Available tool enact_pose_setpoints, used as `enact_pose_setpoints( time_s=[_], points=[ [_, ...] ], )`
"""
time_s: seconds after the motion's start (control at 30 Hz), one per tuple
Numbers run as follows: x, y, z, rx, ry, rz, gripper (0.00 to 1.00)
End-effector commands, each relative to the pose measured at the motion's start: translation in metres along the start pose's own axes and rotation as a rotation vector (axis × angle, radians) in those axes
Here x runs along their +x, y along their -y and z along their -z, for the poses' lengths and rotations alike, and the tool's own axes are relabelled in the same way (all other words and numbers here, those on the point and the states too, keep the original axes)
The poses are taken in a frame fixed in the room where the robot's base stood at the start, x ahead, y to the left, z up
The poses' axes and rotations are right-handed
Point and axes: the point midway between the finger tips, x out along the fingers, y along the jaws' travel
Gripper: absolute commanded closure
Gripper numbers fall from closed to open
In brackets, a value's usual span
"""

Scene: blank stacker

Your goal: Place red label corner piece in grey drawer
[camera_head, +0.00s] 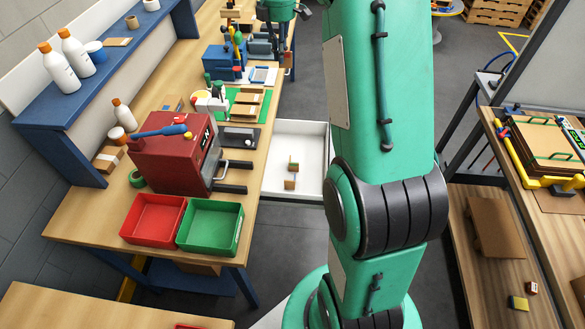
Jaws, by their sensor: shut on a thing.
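The open grey drawer (272,191) sticks out from the right side of the wooden workbench, with a pale inside. My green arm rises through the middle and leaves the top of the picture. My gripper and whatever it holds are not visible.
A red machine (172,160), a red bin (153,219) and a green bin (210,226) stand left of the drawer. A dark-green machine head (278,9) stands at the bench's far end.

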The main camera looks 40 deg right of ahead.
Motion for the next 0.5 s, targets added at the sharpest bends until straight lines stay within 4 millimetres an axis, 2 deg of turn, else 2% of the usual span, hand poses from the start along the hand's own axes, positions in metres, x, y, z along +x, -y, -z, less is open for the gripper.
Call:
enact_pose_setpoints(
  time_s=[0.03,0.2,0.37,0.5],
  points=[
    [0.001,0.001,-0.011,0.013,0.000,0.000,1.00],
    [0.001,0.004,-0.043,0.044,0.000,-0.001,1.00],
    [0.040,0.004,-0.039,0.039,0.000,0.004,1.00],
    [0.081,0.005,-0.039,0.039,0.000,0.006,1.00]
  ],
)
